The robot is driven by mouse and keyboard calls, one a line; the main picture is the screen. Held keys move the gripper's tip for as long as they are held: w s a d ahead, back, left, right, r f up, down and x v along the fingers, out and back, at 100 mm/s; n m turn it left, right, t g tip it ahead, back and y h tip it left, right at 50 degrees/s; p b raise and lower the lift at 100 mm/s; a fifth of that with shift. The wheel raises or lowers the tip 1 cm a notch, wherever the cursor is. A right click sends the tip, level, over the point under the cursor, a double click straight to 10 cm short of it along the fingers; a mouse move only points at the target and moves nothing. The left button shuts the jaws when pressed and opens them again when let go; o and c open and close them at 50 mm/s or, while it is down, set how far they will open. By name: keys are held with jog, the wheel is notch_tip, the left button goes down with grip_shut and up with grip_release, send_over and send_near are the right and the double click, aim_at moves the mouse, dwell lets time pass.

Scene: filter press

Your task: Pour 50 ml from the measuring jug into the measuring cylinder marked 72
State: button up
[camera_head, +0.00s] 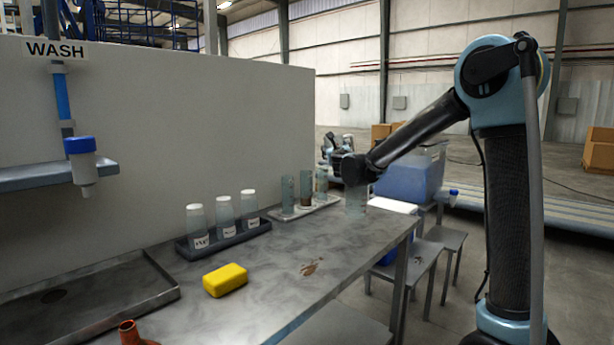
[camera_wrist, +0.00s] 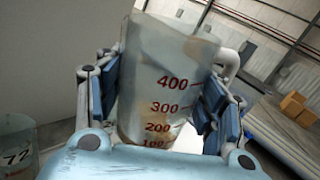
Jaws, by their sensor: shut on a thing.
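The measuring jug (camera_wrist: 150,75) is clear, with red marks from 100 to 400 and a handle on its right side in the wrist view. Brownish matter shows low inside it; the exact liquid level is unclear. My gripper (camera_wrist: 160,98) is shut on the jug, a pad on each side. In the head view the jug (camera_head: 356,200) hangs below my gripper (camera_head: 352,172), roughly upright, near the table's far right end. The measuring cylinder marked 72 (camera_wrist: 16,145) stands apart from the jug, cut off at the wrist view's left edge. Its label is not readable in the head view.
A pale tray (camera_head: 275,214) holds several clear cylinders, left of the jug. A dark rack (camera_head: 225,242) holds white-capped bottles. A yellow sponge (camera_head: 225,280) lies on the table (camera_head: 270,290), beside a stained patch. A wall panel (camera_head: 160,130) stands behind.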

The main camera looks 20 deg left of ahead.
jog(key=shift+w+d+r+m+h, duration=0.15)
jog(key=shift+d+r+m, duration=0.05)
jog(key=shift+m, duration=0.35)
jog(key=shift+w+d+r+m+h, duration=0.15)
jog(key=shift+d+m, duration=0.05)
jog(key=shift+m, duration=0.35)
dwell(0.6)
